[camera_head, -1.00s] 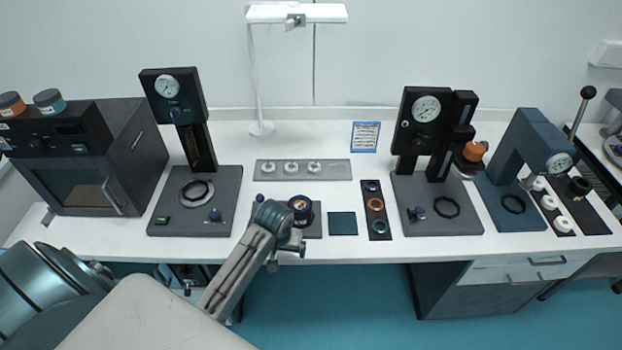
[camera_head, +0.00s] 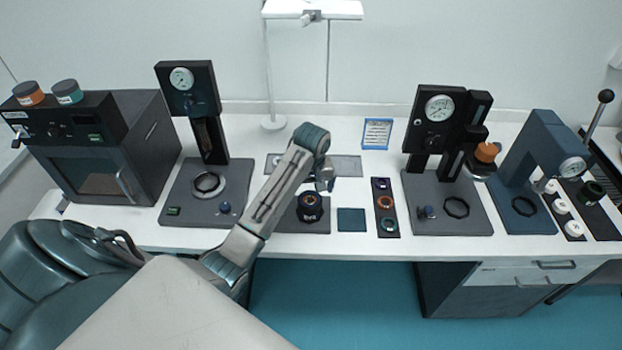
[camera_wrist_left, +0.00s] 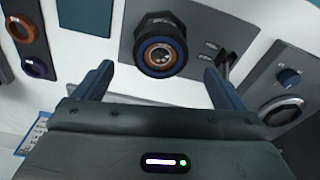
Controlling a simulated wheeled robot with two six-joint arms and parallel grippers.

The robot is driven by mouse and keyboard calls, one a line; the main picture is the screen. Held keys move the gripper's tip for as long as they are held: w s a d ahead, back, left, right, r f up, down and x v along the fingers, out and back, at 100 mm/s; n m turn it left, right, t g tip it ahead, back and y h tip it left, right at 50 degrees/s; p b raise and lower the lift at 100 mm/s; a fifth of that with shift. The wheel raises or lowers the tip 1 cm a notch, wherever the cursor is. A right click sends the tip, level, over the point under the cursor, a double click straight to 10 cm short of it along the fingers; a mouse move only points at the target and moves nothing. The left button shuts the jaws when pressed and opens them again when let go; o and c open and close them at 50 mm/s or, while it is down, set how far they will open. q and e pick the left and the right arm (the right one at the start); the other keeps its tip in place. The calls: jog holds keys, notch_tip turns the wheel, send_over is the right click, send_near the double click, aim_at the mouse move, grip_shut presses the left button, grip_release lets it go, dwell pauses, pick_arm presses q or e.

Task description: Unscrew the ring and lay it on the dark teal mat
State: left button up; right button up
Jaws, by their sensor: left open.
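A dark round mount with a dark blue ring around an orange-rimmed centre (camera_head: 310,207) stands on a grey plate (camera_head: 290,226) at the table's front. In the left wrist view the ring (camera_wrist_left: 161,56) sits on the mount, apart from both fingers. The dark teal mat (camera_head: 351,219) lies flat and bare just right of the plate; part of it shows in the left wrist view (camera_wrist_left: 88,14). My left gripper (camera_head: 325,184) is open and empty above the mount, and its two fingers (camera_wrist_left: 158,70) frame the ring from either side in the left wrist view. My right gripper is not in view.
A dark strip (camera_head: 386,205) with several coloured rings lies right of the mat. A gauge stand (camera_head: 190,95) is at left, another (camera_head: 434,120) at right. A grey plate (camera_head: 347,166) lies behind, partly hidden by my arm.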

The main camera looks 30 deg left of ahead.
aim_at(310, 199)
pick_arm(q)
jog(key=shift+w+a+f+p, duration=0.15)
jog(key=shift+f+p, duration=0.2)
jog(key=shift+f, duration=1.05)
jog(key=shift+w+a+f+p, duration=0.1)
jog(key=shift+f+p, duration=0.2)
jog(key=shift+f, duration=1.05)
jog(key=shift+c, duration=0.4)
jog(key=c, duration=1)
jog(key=n, duration=0.4)
jog(key=n+g, duration=0.1)
jog(key=n, duration=0.7)
jog(key=shift+r, duration=0.1)
jog(key=n, duration=0.5)
jog(key=shift+g, duration=0.4)
